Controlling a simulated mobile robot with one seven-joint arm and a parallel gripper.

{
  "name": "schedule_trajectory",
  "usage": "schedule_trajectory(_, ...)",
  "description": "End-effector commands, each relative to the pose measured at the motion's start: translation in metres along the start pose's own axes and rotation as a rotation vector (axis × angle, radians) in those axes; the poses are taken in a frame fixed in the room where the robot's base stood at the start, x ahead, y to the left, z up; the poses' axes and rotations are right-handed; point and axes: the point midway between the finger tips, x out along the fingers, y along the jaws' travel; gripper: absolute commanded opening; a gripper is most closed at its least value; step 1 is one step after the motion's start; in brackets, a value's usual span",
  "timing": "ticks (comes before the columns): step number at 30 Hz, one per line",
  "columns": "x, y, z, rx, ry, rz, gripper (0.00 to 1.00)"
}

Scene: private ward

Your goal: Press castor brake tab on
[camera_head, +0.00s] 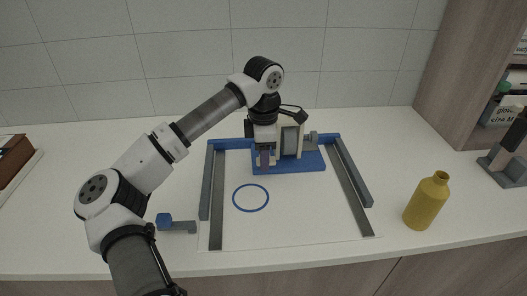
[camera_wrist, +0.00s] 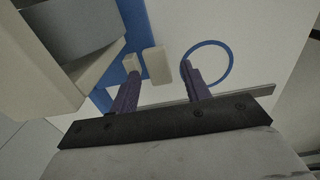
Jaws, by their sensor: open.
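The castor, with a grey wheel (camera_head: 291,141) and a pale housing, sits on a blue base plate (camera_head: 308,162) at the back of the counter. The wheel (camera_wrist: 85,25) and the blue plate (camera_wrist: 151,25) also show at the upper left of the wrist view. A small cream tab (camera_wrist: 153,66), which looks like the brake tab, lies between the fingertips in that view. My gripper (camera_head: 265,160) points down at the left side of the castor. In the wrist view its purple fingers (camera_wrist: 160,68) are apart with nothing held. I cannot tell whether they touch the tab.
Grey and blue rails (camera_head: 354,171) flank the white work area. A blue ring (camera_head: 250,198) is on the area's surface. A yellow bottle (camera_head: 427,201) stands at right. A grey bar with a blue end (camera_head: 164,220) lies at front left. A grey holder (camera_head: 505,168) is far right.

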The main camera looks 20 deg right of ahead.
Motion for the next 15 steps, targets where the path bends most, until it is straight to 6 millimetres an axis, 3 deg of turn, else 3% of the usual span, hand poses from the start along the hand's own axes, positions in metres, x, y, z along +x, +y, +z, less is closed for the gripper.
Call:
schedule_trajectory(6,0.0003,0.0001,-0.0001,0.000,0.000,0.000,0.46)
schedule_trajectory(15,-0.0001,0.0001,0.0000,0.000,0.000,0.000,0.07)
